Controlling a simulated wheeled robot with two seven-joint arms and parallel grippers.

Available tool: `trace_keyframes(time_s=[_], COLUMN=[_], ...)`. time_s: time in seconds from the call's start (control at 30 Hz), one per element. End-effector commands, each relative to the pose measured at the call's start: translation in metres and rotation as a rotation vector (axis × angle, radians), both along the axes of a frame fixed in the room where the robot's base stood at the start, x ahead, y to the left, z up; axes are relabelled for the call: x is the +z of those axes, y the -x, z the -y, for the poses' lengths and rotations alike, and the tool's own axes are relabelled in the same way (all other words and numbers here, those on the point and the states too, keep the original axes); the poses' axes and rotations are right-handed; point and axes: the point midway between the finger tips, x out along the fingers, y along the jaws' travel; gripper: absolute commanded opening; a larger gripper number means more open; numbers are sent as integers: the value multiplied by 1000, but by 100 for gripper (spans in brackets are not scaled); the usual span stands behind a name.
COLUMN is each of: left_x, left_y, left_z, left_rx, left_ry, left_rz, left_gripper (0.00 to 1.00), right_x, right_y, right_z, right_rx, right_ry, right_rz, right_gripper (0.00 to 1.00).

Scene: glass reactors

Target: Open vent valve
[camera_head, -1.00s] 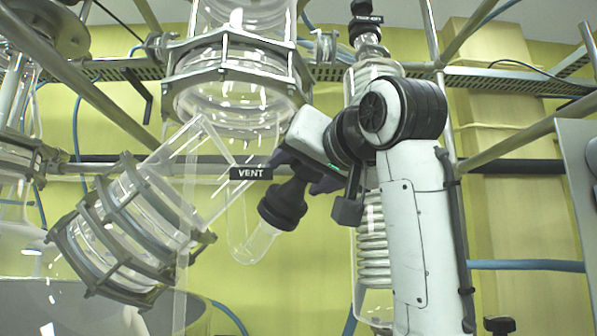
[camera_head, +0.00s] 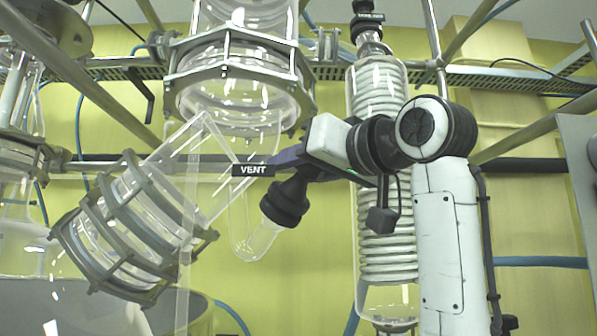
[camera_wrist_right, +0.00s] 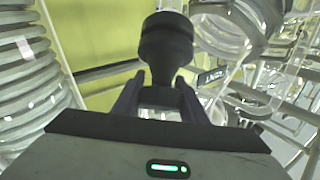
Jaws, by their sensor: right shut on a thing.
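The vent valve is a black knob (camera_head: 285,203) on a short clear glass tube, beside a black label reading VENT (camera_head: 253,170). In the right wrist view the knob (camera_wrist_right: 166,45) stands upright between and just beyond my fingers. My right gripper (camera_head: 287,162) reaches in from the right and is shut on the valve's narrower part at the upper end of the knob. In the right wrist view the two dark fingers (camera_wrist_right: 156,98) flank this part. The exact contact is partly hidden by the fingers. My left gripper is not in view.
A large clear glass vessel (camera_head: 240,95) in a metal collar hangs above. A tilted glass port (camera_head: 130,225) with a metal flange is at left. A coiled condenser (camera_head: 385,255) stands behind my right arm. Metal frame bars cross the back.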

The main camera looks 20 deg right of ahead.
Motion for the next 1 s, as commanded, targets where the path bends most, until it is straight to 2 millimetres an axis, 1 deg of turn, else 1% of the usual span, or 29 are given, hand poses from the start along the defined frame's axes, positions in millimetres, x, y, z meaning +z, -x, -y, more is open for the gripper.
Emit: trace_keyframes(time_s=[0.6, 1.0], left_x=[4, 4], left_y=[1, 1], left_z=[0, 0], left_rx=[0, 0], left_ry=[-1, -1], left_rz=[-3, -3], left_gripper=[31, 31], right_x=[1, -1], right_y=[8, 14], right_z=[-12, -18], right_rx=[410, 604], right_ry=[355, 526], right_rz=[198, 295], right_gripper=[16, 16])
